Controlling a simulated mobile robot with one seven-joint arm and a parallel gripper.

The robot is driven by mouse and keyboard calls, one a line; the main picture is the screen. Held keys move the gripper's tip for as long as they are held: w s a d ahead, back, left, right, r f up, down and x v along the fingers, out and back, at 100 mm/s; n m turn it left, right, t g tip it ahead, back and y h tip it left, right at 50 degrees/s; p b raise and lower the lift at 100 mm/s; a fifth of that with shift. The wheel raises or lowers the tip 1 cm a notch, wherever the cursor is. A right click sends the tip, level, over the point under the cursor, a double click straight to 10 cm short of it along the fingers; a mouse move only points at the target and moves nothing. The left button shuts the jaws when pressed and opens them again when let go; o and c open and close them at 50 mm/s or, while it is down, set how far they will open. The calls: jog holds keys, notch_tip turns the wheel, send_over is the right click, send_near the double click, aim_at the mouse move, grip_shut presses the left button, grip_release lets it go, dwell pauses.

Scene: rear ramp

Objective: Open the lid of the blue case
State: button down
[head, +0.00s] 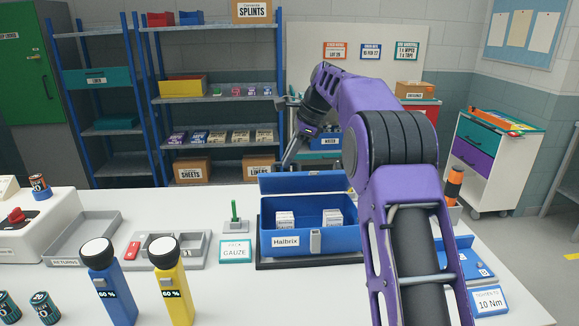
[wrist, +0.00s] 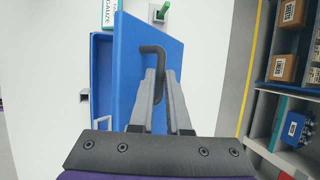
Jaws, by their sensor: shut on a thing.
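The blue case (head: 345,240) stands on the white table, labelled Halbrix, with a grey latch (head: 315,241) on its front. Its lid (head: 303,183) is swung up at the back, so white boxes (head: 285,220) show inside. In the wrist view, the lid (wrist: 136,50) is a blue panel with a dark bent handle (wrist: 153,49). My gripper (wrist: 157,76) is shut on this handle. In the head view, my gripper (head: 289,162) is at the lid's upper left, partly hidden behind it. The exact lid angle is hard to tell.
A green-peg holder (head: 235,226) and a gauze box (head: 235,251) stand left of the case. Grey trays (head: 82,237), a blue bottle (head: 108,285) and a yellow bottle (head: 172,285) are farther left. Shelves (head: 217,100) stand behind the table.

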jog(key=shift+w+f, duration=0.1)
jog(key=shift+w, duration=0.6)
dwell(0.8)
jog(key=c, duration=0.9)
grip_release()
jog(key=shift+w+f, duration=0.1)
jog(key=shift+c, duration=0.2)
jog(key=shift+o, duration=0.3)
jog(key=shift+r, duration=0.2)
